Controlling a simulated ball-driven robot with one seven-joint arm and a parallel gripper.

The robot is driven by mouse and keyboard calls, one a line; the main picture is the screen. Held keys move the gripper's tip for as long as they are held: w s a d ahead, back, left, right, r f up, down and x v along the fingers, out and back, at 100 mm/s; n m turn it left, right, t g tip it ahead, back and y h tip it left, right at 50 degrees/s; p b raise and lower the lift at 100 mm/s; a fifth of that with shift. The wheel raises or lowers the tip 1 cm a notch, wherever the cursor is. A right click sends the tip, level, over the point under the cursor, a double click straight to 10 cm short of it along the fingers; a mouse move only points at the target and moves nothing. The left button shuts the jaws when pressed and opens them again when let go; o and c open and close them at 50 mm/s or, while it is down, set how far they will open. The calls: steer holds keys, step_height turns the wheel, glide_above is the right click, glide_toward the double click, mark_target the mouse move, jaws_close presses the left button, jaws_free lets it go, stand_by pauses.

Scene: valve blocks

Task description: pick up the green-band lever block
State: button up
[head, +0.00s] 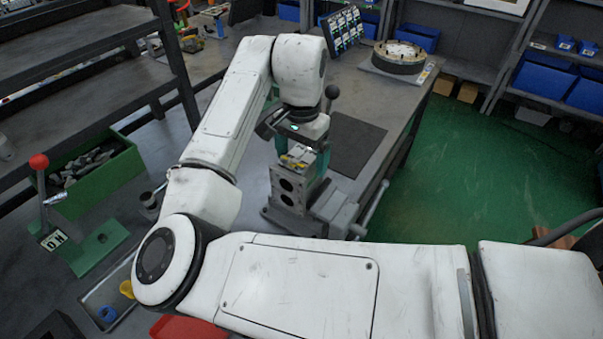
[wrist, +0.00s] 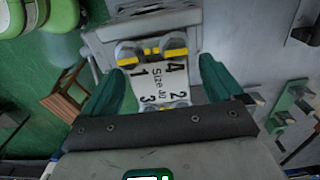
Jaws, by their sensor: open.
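A grey block (head: 288,190) with two dark round holes in its side stands upright in a grey vise (head: 335,208) on the bench. In the wrist view its white top plate (wrist: 158,83) bears "Size" and the numbers 1 to 4, with yellow-marked bolts at the corners. No green band shows on it. My gripper (head: 297,158) is above this block, fingers pointing down. In the wrist view my gripper (wrist: 160,76) is open, its teal fingers apart on either side of the plate. A lever with a black ball (head: 332,91) rises behind my wrist; its base is hidden. I cannot identify the green-band lever block.
A red-knobbed lever on a green base (head: 100,245) and a green bin of metal parts (head: 120,165) are at left. A dark mat (head: 355,140) lies behind the vise. A round ring fixture (head: 399,57) is at the far end. Green floor is clear at right.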

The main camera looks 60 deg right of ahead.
steer(key=shift+f, duration=1.2)
steer(key=shift+c, duration=0.4)
jaws_close()
steer(key=shift+r, duration=0.15)
